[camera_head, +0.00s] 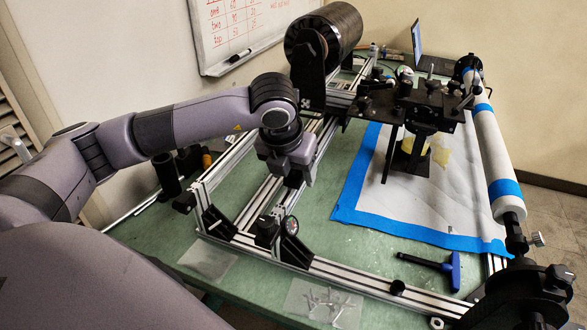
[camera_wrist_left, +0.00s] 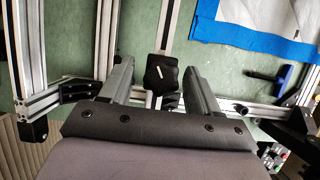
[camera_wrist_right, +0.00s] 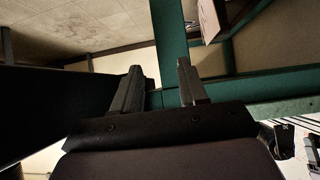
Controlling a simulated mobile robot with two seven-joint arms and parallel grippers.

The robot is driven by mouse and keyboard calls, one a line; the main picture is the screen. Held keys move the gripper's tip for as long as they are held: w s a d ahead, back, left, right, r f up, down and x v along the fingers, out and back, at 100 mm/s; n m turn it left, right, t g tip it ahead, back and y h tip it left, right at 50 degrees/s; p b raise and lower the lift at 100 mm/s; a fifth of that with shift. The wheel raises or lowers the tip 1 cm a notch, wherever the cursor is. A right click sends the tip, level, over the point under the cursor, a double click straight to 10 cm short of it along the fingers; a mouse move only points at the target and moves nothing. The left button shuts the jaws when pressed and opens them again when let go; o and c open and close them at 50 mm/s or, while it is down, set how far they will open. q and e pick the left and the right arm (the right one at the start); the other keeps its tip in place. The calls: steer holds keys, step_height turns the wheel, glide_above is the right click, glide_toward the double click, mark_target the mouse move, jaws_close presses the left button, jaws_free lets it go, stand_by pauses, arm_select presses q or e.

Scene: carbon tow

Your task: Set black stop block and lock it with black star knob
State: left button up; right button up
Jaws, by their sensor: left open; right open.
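A black star knob (camera_wrist_left: 160,72) shows in the left wrist view between the fingertips of my left gripper (camera_wrist_left: 156,66), with clear gaps on both sides. A black block (camera_wrist_left: 169,102), probably the stop block, is partly hidden just below it. In the head view a black block (camera_head: 266,231) sits at the front end of a middle aluminium rail. My left gripper (camera_head: 293,181) is open and empty, above and slightly right of it. My right gripper (camera_wrist_right: 163,84) is open and empty in the right wrist view, pointing toward a green table frame; it is not in the head view.
A round dial (camera_head: 291,225) and black brackets stand beside the block. A blue-handled tool (camera_head: 452,271) lies on the green table. A bag of small parts (camera_head: 322,302) lies at the front edge. A black spool (camera_head: 336,33) and a white roller (camera_head: 490,145) stand farther back and right.

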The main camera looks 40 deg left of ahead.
mark_target(320, 142)
arm_select(q)
jaws_close()
steer(key=shift+w+a+b, duration=0.1)
steer(key=shift+w+b, duration=0.2)
steer(key=shift+w, duration=0.3)
steer(key=w, duration=0.2)
steer(key=w+a+b, duration=0.1)
steer(key=w, duration=0.4)
steer(key=shift+w+a+b, duration=0.15)
steer(key=shift+a+b, duration=0.2)
steer(key=w, duration=0.2)
steer(key=w+a, duration=0.1)
steer(key=w, duration=0.2)
steer(key=shift+w+a, duration=0.2)
steer(key=shift+w, duration=0.1)
steer(key=shift+w+a, duration=0.1)
steer(key=shift+w, duration=0.4)
arm_select(e)
steer(key=shift+f+x, duration=0.2)
steer(key=shift+x, duration=1.35)
steer(key=shift+s, duration=0.2)
arm_select(q)
jaws_free()
steer(key=v, duration=0.7)
steer(key=shift+b, duration=0.35)
arm_select(e)
steer(key=shift+f, duration=0.4)
